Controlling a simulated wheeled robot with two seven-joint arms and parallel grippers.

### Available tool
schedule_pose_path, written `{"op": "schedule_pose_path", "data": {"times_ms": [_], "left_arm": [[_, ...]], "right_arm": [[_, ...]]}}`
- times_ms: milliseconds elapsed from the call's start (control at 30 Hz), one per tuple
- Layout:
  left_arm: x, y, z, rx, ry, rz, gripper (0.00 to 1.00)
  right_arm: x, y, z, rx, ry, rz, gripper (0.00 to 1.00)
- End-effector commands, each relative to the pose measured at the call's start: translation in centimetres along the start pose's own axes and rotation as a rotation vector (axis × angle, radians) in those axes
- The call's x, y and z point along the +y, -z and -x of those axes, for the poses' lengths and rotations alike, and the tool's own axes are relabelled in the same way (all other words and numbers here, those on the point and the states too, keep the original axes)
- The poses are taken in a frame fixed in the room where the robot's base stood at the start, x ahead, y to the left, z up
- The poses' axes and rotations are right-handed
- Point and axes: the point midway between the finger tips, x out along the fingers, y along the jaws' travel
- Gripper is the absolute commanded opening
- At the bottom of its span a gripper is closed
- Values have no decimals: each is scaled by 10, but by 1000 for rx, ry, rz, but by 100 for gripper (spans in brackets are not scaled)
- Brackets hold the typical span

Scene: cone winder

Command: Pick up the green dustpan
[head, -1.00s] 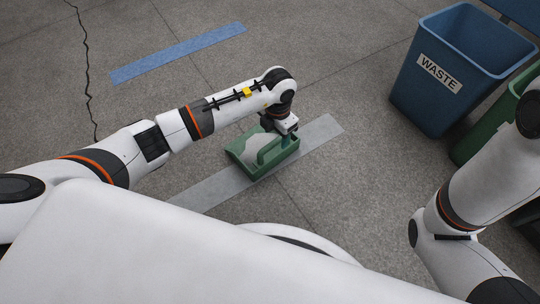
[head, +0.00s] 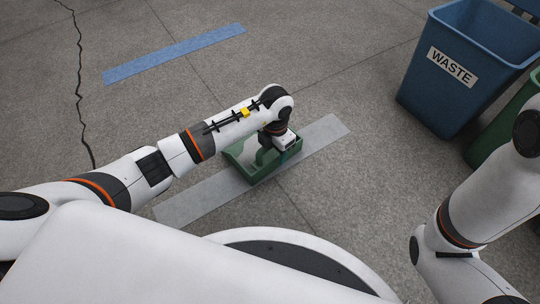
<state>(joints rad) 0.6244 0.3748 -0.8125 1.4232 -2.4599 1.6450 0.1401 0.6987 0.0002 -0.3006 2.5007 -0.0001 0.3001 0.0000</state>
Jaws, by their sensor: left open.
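The green dustpan (head: 262,170) lies on the floor, partly on a light grey strip, with pale material showing inside it. Its raised handle is partly hidden by my arm. My left gripper (head: 277,150) is over the dustpan, pointing down at the handle. Its jaws are open, but the fingertips are mostly hidden behind the wrist, so I cannot tell whether they touch the handle. My right arm shows at the right edge, and its gripper is out of the picture.
A blue bin (head: 447,80) labelled WASTE stands at the upper right, with a green bin (head: 492,135) beside it. A blue strip (head: 175,53) and the light grey strip (head: 195,202) mark the floor. The floor between the dustpan and the bins is clear.

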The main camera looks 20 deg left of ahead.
Motion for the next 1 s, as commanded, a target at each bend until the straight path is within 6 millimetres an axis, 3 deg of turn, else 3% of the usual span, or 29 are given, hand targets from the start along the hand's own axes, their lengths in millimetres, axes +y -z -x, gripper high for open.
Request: {"op": "schedule_pose_path", "data": {"times_ms": [67,400,767,1000], "left_arm": [[0,0,1,0,0,0,57],[0,0,1,1,0,0,2],[-1,1,8,3,2,0,0],[0,1,42,4,2,-2,0]], "right_arm": [[0,0,-1,0,0,0,36],[0,0,-1,0,0,1,36],[-1,2,-6,0,0,1,36],[-7,12,-33,0,0,1,36]]}}
